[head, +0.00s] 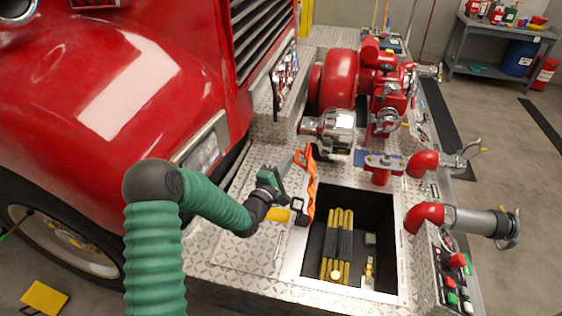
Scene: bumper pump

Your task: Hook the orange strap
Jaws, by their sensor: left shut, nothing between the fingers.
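The orange strap (311,185) hangs at the left edge of an open compartment in the bumper, with its upper end near a grey bar-like part. A dark buckle or fitting (300,216) shows by its lower end; whether it is fastened is too small to tell. My left gripper (290,167) comes in from the left and points up and right, with its fingers shut just left of the strap's upper part. Whether the fingertips touch the strap cannot be told. My right gripper is out of view.
The open compartment (397,220) holds yellow-and-black folded hose (338,245) and brass fittings. Red pump pipes (424,162) and a chrome outlet (480,222) stand to the right. The red truck body (130,80) fills the left. A grey workbench (505,35) stands at the back right.

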